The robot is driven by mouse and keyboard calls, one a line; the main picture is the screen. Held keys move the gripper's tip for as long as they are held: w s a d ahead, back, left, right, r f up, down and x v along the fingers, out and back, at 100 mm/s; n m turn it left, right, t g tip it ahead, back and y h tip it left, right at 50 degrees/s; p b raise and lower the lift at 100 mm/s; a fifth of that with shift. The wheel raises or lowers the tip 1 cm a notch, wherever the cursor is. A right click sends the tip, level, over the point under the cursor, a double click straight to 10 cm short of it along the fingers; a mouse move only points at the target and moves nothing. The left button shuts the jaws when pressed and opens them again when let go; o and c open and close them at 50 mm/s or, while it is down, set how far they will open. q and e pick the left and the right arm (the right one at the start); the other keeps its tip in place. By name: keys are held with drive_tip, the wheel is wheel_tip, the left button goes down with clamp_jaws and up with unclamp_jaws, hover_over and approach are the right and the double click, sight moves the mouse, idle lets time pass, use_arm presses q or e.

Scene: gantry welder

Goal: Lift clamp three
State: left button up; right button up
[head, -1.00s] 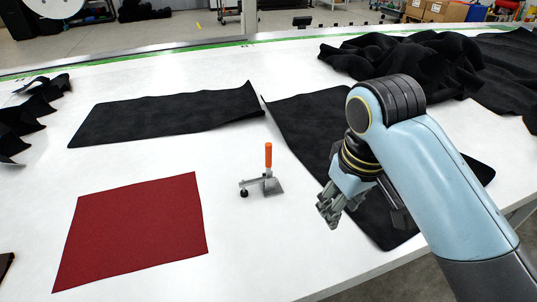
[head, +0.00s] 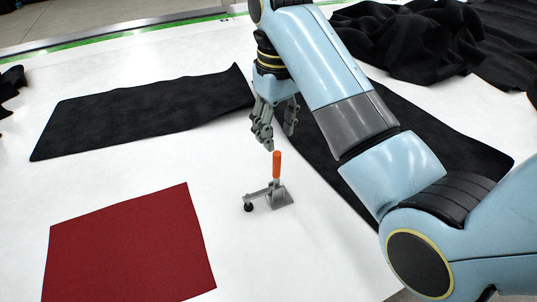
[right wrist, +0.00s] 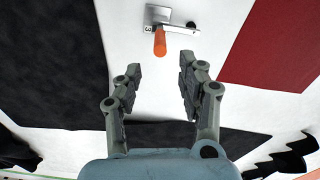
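A toggle clamp (head: 278,196) stands upright on the white table. It has an orange handle, a grey metal base and an arm with a black tip pointing left. In the right wrist view the clamp (right wrist: 178,28) is beyond the fingertips, its orange handle lined up with the gap between them. My left gripper is not in view.
A red cloth sheet (head: 130,243) lies left of the clamp. A flat black cloth (head: 145,112) lies behind it, and another black cloth (head: 440,130) lies right, partly under my arm. Crumpled black fabric (head: 410,38) is at the back right. White table around the clamp is bare.

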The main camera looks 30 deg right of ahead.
sight(278, 151)
drive_tip(key=f, duration=0.6)
drive_tip(key=shift+s, duration=0.35)
wheel_tip(278, 151, down, 3)
drive_tip(key=shift+w+r, duration=0.1)
drive_tip(key=shift+w, duration=0.05)
drive_tip(key=shift+f, duration=0.75)
drive_tip(key=shift+c, duration=0.8)
drive_tip(key=c, duration=0.4)
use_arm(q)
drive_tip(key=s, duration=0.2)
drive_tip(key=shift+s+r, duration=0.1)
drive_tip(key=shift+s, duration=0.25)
use_arm(e)
clamp_jaws()
